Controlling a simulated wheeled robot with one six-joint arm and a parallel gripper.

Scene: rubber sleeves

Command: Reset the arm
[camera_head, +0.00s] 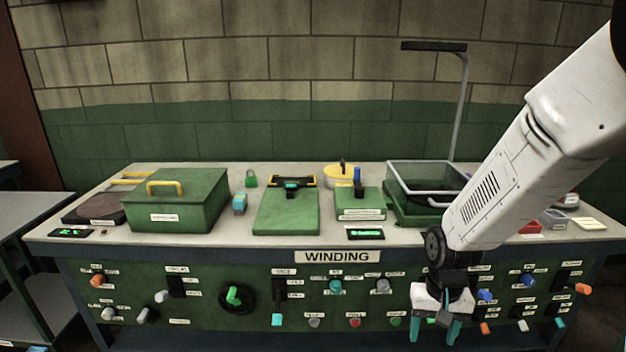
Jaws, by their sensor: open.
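My white arm reaches in from the upper right of the head view. My gripper (435,330) hangs at its end in front of the bench's green front panel, right of the middle. Its two teal fingers point down and stand apart, with nothing seen between them. The arm hides part of the bench top's right side and some of the panel controls behind it.
The bench top (310,240) holds a green box (180,200) with a yellow handle, a green clipboard-like plate (287,212), a clear-walled bin (405,178) and a lamp post (460,105). Knobs and levers, including a green knob (234,295), stick out of the panel.

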